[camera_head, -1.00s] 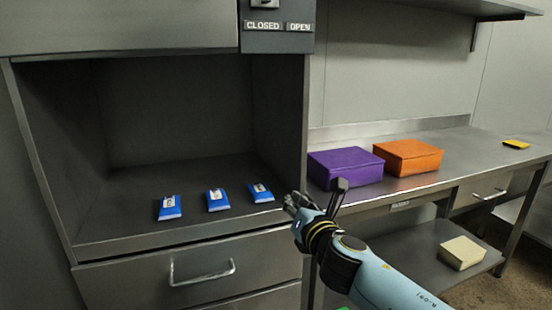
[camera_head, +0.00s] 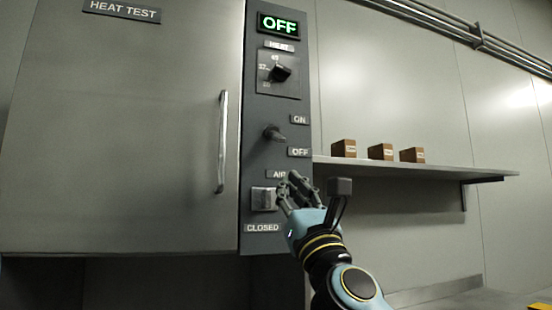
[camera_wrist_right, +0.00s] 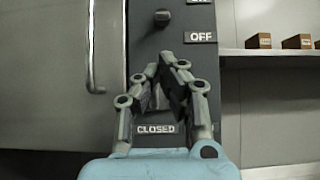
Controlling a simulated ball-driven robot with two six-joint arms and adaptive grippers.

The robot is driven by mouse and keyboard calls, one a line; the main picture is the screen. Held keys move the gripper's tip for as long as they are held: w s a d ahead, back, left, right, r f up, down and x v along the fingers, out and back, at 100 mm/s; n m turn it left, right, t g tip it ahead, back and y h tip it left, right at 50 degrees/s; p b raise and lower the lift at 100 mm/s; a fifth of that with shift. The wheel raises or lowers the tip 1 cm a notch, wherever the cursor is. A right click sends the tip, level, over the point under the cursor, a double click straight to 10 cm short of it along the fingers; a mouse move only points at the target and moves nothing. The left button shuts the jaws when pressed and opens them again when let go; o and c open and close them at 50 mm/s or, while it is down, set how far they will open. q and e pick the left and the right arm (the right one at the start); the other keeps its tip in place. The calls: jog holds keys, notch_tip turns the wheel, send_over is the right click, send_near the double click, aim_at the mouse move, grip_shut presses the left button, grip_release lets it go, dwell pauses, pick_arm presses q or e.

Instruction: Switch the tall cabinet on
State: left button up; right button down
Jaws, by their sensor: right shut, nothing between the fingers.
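The tall cabinet (camera_head: 120,130) has a closed door with a vertical handle and a "HEAT TEST" label. Its dark control panel (camera_head: 258,110) carries a lit green "OFF" display (camera_head: 279,24). A knob (camera_head: 274,134) sits between the "ON" and "OFF" labels; its tip points right and slightly down, toward "OFF". It also shows in the wrist view (camera_wrist_right: 162,18). My right gripper (camera_head: 288,184) is shut and empty, below this knob and in front of the panel's lower part. In the wrist view its fingers (camera_wrist_right: 165,62) partly hide the lower panel. My left gripper is out of view.
A heat dial (camera_head: 281,72) is above the knob. A lower switch (camera_head: 263,198) sits between the "AIR" and "CLOSED" labels, close to my right fingers. A wall shelf (camera_head: 420,170) with small brown boxes (camera_head: 380,152) stands at the right.

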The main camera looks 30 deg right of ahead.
aim_at(277, 136)
jog(key=p+x, duration=0.3)
jog(key=x, duration=0.6)
jog(key=shift+p, duration=0.35)
jog(key=shift+w+d+r, duration=0.1)
jog(key=shift+w+r, duration=0.15)
jog(key=shift+w, duration=0.15)
